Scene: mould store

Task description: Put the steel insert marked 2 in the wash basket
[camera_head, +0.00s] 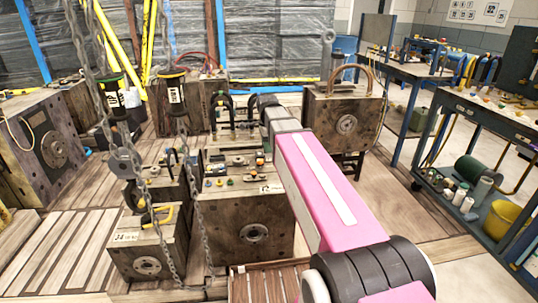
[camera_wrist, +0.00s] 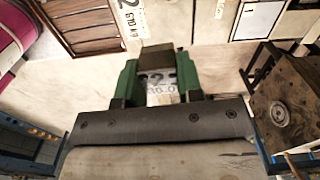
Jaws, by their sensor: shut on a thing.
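My gripper (camera_wrist: 160,88) shows in the wrist view with two green fingers. It is shut on a steel insert (camera_wrist: 161,79) whose pale, marked face shows between the fingers. The marking seems to contain the digit 2, but it is blurred. The insert is clear of the pale floor seen behind it. In the head view my pink arm reaches forward over the moulds, and it hides the gripper and the insert. I cannot pick out the wash basket with certainty in either view.
A brown slatted crate (camera_head: 268,284) lies at the bottom of the head view. Several mould blocks (camera_head: 252,215) and hanging chains (camera_head: 134,150) stand left of my arm. Another mould block (camera_head: 345,125) stands behind it. A loaded trolley (camera_head: 490,120) is at the right; pale floor lies before it.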

